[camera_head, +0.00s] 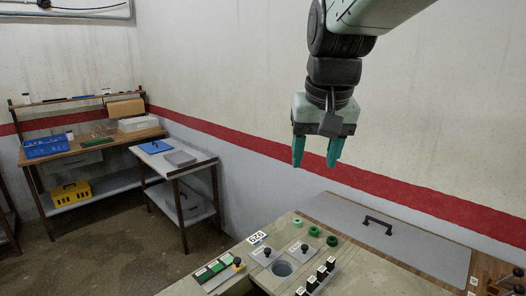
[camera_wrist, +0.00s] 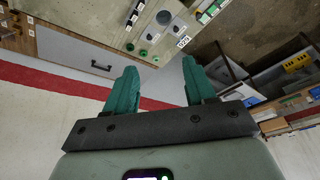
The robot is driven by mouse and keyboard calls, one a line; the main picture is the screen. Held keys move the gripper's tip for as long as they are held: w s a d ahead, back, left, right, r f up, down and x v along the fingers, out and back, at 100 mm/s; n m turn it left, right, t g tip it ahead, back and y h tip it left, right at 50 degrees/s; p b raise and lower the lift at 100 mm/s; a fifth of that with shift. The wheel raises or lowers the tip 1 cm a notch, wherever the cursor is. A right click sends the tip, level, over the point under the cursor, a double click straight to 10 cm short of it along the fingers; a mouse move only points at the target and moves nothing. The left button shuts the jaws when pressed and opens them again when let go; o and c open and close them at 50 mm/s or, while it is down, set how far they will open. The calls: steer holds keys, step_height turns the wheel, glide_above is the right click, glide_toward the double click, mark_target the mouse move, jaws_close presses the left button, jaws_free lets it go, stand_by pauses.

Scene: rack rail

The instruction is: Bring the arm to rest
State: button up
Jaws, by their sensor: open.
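My gripper (camera_head: 317,152) hangs in the air above the back part of the work surface, its two green fingers pointing down. The fingers are apart with nothing between them. In the wrist view, my gripper (camera_wrist: 162,88) also shows open and empty. The bench top (camera_head: 236,281) is below it, clear of the fingers.
A grey panel with a black handle (camera_head: 377,221) lies behind. Side tables (camera_head: 176,155) stand left. The wall is close behind.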

steer(key=s+d+f+t, duration=0.1)
steer(key=s+f, duration=0.1)
steer(key=s, duration=0.7)
steer(key=s+d+f, duration=0.1)
steer(key=s+f, duration=0.1)
steer(key=s, duration=0.8)
steer(key=shift+s+t, duration=0.15)
steer(key=shift+t, duration=0.25)
steer(key=shift+r, duration=0.1)
steer(key=o, duration=0.3)
steer(key=shift+w, duration=0.2)
steer(key=o, duration=0.5)
steer(key=shift+m+g, duration=0.7)
steer(key=shift+m, duration=0.2)
steer(key=w, duration=0.6)
steer(key=shift+a+r, duration=0.1)
steer(key=shift+r, duration=0.2)
steer(key=shift+o, duration=0.2)
steer(key=w+f+m+g, duration=0.2)
steer(key=w+f+m, duration=0.2)
steer(key=w+f, duration=0.5)
steer(key=w+f+m+g, duration=0.25)
steer(key=w+f, duration=0.25)
steer(key=w, duration=0.7)
step_height(320, 180, down, 10)
steer(key=shift+w+m, duration=0.35)
steer(key=shift+m, duration=0.1)
